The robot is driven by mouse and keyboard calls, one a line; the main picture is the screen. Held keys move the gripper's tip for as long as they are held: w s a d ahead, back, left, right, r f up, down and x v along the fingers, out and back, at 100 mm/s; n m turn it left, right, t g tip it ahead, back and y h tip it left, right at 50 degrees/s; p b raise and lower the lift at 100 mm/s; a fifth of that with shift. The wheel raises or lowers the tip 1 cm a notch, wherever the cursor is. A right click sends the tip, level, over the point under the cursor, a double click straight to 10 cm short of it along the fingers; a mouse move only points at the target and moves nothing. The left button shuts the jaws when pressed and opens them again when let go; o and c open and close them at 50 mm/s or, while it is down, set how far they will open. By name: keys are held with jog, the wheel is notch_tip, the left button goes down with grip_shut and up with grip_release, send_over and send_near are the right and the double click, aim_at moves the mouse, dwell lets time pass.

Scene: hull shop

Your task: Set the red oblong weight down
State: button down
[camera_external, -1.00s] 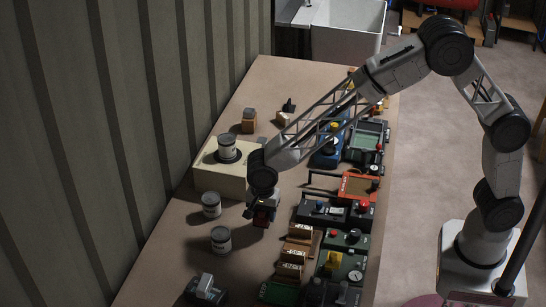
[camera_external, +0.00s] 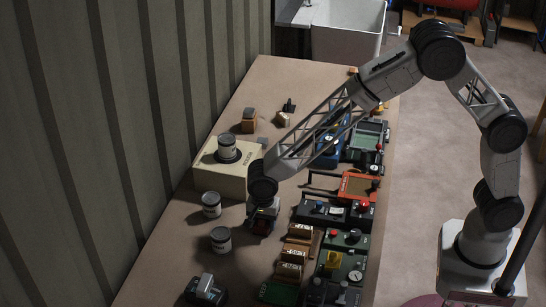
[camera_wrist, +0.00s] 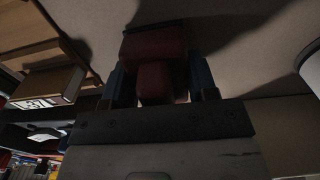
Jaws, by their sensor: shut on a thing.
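The red oblong weight (camera_wrist: 155,45) is dark red and sits between the two fingers of my gripper (camera_wrist: 157,88) in the wrist view. My gripper is shut on it. In the external view my gripper (camera_external: 262,222) is low over the table (camera_external: 185,250), between the grey cans and the black instrument cases. The weight shows there only as a small dark red patch (camera_external: 261,229) beneath the fingers. Whether its underside touches the table I cannot tell.
Two grey cans (camera_external: 211,205) (camera_external: 221,240) stand to the left. A cream box (camera_external: 213,181) with a can on top is behind them. Wooden blocks (camera_external: 293,254) and a black case (camera_external: 322,210) are close on the right. Bare table lies in front of the gripper.

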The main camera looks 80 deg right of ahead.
jog(key=shift+f, duration=0.1)
jog(key=shift+c, duration=2)
grip_release()
notch_tip(320, 180, up, 12)
jog(key=shift+r, duration=0.1)
